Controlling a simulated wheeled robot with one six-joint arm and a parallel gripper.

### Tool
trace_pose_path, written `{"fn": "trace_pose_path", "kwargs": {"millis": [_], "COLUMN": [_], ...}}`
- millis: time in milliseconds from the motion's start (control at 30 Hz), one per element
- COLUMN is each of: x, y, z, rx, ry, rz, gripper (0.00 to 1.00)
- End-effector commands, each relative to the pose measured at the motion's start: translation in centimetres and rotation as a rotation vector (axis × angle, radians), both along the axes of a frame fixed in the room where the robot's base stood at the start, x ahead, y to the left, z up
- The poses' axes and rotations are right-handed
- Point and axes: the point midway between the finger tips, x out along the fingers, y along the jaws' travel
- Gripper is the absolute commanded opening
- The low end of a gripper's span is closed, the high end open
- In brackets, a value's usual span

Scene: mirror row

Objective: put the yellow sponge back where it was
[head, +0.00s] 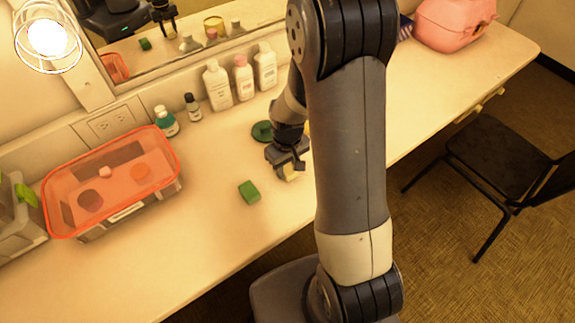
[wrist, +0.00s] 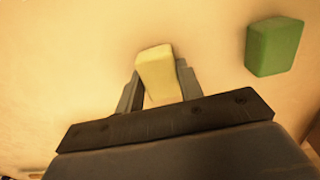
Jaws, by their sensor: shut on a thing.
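The yellow sponge (wrist: 158,74) is between the two fingers of my gripper (wrist: 160,92) in the wrist view. The fingers are shut on its sides. In the head view my gripper (head: 288,166) is low over the counter, with the pale yellow sponge (head: 290,174) showing under it. I cannot tell whether the sponge touches the counter. A green sponge (head: 249,192) lies on the counter to the left of my gripper. It shows at the right in the wrist view (wrist: 273,46).
A red-rimmed clear bin (head: 172,151) stands at the left. Several bottles (head: 243,78) line the wall under the mirror (head: 180,50). A dark green round thing (head: 262,131) lies behind my gripper. A pink case (head: 452,22) is at the far right. The front counter is clear.

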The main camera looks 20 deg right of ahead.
Motion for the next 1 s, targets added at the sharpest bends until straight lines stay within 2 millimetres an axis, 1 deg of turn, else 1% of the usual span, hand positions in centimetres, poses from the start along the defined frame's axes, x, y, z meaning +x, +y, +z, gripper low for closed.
{"fn": "trace_pose_path", "kwargs": {"millis": [233, 267, 500, 800, 900, 1000], "x": [0.0, 0.0, 0.0, 0.0, 0.1, 0.1], "y": [0.0, 0.0, 0.0, 0.0, 0.0, 0.0], "z": [-0.5, -0.3, -0.3, 0.0, 0.6, 2.1], "rx": [0.000, 0.000, 0.000, 0.000, 0.000, 0.000], "ry": [0.000, 0.000, 0.000, 0.000, -0.002, -0.004], "rz": [0.000, 0.000, 0.000, 0.000, 0.000, 0.000], "gripper": [0.14, 0.37, 0.56, 0.57, 0.57, 0.57]}}
